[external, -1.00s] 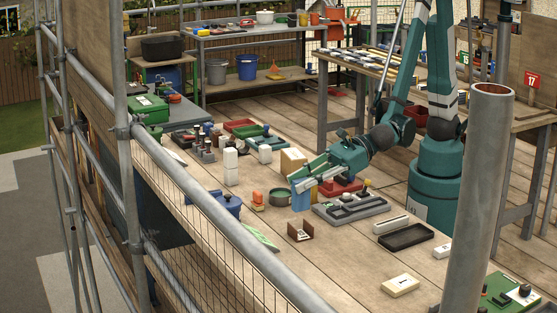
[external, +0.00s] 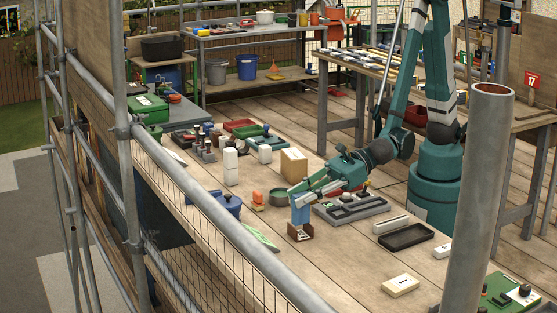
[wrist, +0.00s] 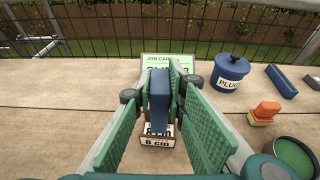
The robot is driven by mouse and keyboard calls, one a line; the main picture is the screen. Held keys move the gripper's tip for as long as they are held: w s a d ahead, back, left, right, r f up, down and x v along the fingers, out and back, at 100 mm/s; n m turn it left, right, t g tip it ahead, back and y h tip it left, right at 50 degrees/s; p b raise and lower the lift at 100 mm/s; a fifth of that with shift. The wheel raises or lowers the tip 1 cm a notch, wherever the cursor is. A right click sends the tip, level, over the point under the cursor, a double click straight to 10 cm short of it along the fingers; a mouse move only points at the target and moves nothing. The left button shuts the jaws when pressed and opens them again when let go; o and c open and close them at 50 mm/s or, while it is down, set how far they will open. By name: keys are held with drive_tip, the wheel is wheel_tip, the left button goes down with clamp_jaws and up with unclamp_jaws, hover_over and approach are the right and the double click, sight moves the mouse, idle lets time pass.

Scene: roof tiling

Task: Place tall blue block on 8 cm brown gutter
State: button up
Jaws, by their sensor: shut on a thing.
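My gripper (external: 303,193) is shut on the tall blue block (external: 300,213) and holds it upright. In the wrist view the block (wrist: 159,98) stands between the two green finger pads of my gripper (wrist: 160,90). The brown gutter (external: 300,235) lies on the deck directly below the block, its white label facing out. In the wrist view the gutter (wrist: 157,141) reads "8 cm". The block's lower end is at or just above the gutter; I cannot tell whether they touch.
A blue lidded pot (wrist: 232,68), an orange block (wrist: 265,111) and a green-filled round pot (wrist: 294,155) stand to the right in the wrist view. A job card (wrist: 168,63) lies beyond the gutter. A grey tray (external: 352,207) sits right of the gutter in the external view.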

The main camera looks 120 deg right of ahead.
drive_tip(key=shift+f, duration=0.25)
drive_tip(key=o, duration=0.9)
drive_tip(key=shift+c, duration=0.2)
drive_tip(key=shift+r, duration=0.15)
drive_tip(key=shift+r, duration=0.2)
drive_tip(key=p+v, duration=0.2)
drive_tip(key=v, duration=1)
drive_tip(key=shift+f, duration=0.1)
